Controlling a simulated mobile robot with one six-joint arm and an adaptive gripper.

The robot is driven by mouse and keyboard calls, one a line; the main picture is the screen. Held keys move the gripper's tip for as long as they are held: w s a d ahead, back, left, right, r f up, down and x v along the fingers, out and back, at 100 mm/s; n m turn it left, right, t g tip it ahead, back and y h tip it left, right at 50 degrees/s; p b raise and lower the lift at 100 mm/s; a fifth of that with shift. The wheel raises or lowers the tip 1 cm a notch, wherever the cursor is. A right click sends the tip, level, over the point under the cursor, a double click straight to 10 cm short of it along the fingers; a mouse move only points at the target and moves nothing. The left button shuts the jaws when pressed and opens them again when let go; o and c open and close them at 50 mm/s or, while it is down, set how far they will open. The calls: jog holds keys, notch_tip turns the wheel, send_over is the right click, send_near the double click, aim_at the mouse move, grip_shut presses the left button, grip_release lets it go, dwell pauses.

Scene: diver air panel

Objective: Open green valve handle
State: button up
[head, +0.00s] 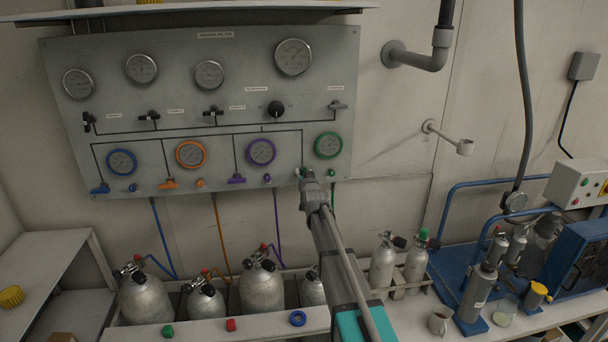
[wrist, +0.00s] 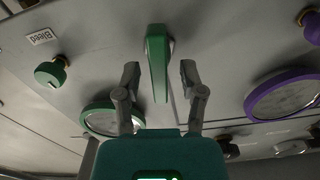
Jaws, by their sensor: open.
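The green valve handle (wrist: 157,62) is a flat green lever on the grey panel, seen in the wrist view. It lies between the two fingers of my gripper (wrist: 160,75), which are open with a gap on each side of it. In the head view my gripper (head: 306,174) is at the panel's lower edge, below the green-ringed gauge (head: 328,145). There my gripper and arm hide most of the green handle.
On the panel (head: 200,60), a green bleed knob (wrist: 52,72) sits beside the handle. Blue (head: 100,188), orange (head: 168,184) and purple (head: 237,179) handles are in the same row. Gas cylinders (head: 260,290) stand below.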

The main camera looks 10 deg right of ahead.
jog(key=shift+s, duration=0.1)
jog(key=s, duration=1.1)
jog(key=shift+s, duration=0.4)
